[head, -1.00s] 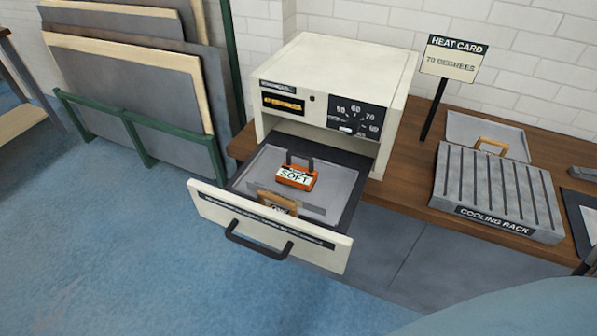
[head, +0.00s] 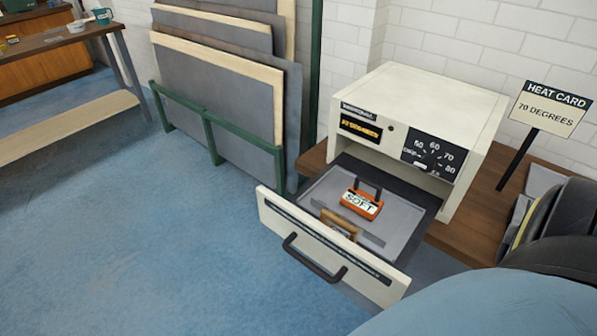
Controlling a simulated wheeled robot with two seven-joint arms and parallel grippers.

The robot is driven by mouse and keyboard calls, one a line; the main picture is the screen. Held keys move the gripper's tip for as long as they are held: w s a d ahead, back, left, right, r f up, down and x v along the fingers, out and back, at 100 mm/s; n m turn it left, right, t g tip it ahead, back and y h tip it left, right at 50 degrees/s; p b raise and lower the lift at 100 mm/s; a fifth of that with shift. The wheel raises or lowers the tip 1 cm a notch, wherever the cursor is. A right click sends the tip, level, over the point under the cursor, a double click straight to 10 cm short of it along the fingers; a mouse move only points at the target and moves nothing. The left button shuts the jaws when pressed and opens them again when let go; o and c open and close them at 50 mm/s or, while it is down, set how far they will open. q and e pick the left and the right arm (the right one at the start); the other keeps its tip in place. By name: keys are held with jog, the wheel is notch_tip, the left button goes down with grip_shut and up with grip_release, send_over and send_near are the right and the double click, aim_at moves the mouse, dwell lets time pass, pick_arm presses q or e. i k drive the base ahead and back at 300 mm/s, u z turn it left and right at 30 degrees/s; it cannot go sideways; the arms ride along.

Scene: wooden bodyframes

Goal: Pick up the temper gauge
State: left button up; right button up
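An orange block marked SOFT (head: 362,203), with a dark handle on top, lies on the grey floor of an open drawer; it may be the temper gauge, but I cannot tell for sure. A small wooden piece (head: 341,224) stands near it, behind the drawer front, its label mostly hidden. The cream drawer (head: 325,243) is pulled out of a cream heater box (head: 420,112). Neither gripper's fingers are in view. A dark rounded shape at the right edge looks like part of my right arm.
A heat card (head: 546,108) reads 70 DEGREES on a post at the right of the wooden counter (head: 480,207). Large panels (head: 215,80) lean in a green rack (head: 208,130) left of the heater. Blue floor is clear left of the drawer. A table (head: 60,36) stands far left.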

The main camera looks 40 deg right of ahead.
aim_at(369, 206)
jog(key=u, duration=1.4)
jog(key=k, duration=1.25)
jog(key=z, duration=1.7)
